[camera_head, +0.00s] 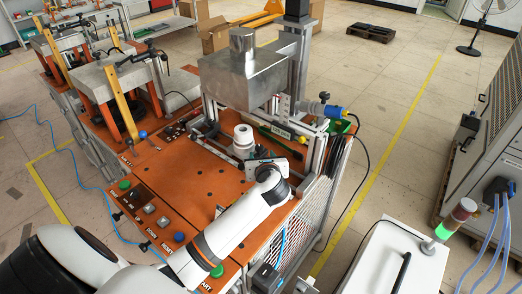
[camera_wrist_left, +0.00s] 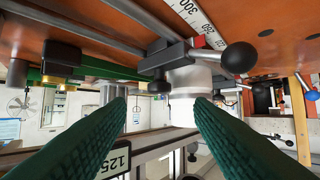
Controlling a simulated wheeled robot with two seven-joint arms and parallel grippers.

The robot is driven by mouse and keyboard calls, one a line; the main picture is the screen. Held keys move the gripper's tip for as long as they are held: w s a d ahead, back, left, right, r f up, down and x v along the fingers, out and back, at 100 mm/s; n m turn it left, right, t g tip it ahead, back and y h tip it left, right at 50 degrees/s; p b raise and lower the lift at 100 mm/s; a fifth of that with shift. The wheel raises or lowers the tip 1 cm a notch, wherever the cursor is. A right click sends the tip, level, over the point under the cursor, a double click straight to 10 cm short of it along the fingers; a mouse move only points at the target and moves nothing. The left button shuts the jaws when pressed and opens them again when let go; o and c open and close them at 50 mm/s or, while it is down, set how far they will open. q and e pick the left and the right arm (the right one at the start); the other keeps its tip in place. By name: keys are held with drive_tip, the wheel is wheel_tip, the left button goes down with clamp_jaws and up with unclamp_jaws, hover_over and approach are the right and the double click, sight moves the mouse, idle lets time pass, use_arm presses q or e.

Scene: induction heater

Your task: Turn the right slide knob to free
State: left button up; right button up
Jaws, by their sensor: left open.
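In the left wrist view, a black ball knob (camera_wrist_left: 238,57) on a short lever joins a black clamp block (camera_wrist_left: 170,58) with a red pointer, beside a white ruled scale (camera_wrist_left: 192,15). The block sits on a dark rail. My left gripper (camera_wrist_left: 159,106) is open, its two green fingers apart with nothing gripped between them. The knob lies above and right of the fingertips in that view, apart from them. In the head view my left arm reaches over the orange bench top (camera_head: 180,185), its gripper end near the white cylinder (camera_head: 243,138). I cannot make out the knob there.
A grey metal box (camera_head: 247,78) overhangs the bench, inside an aluminium frame. Push buttons, including a green one (camera_head: 125,185) and a blue one (camera_head: 179,237), line the bench's near side. A white cabinet (camera_head: 395,260) with a signal lamp stands at the lower right.

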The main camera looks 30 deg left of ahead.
sight(260, 149)
use_arm(q)
drive_tip(key=x, duration=0.4)
drive_tip(key=shift+w+a+f, duration=0.15)
drive_tip(key=shift+w, duration=0.1)
drive_tip(key=shift+x, duration=0.75)
use_arm(e)
drive_tip(key=shift+d+r, duration=0.1)
drive_tip(key=shift+d, duration=0.2)
use_arm(q)
drive_tip(key=shift+c, duration=0.3)
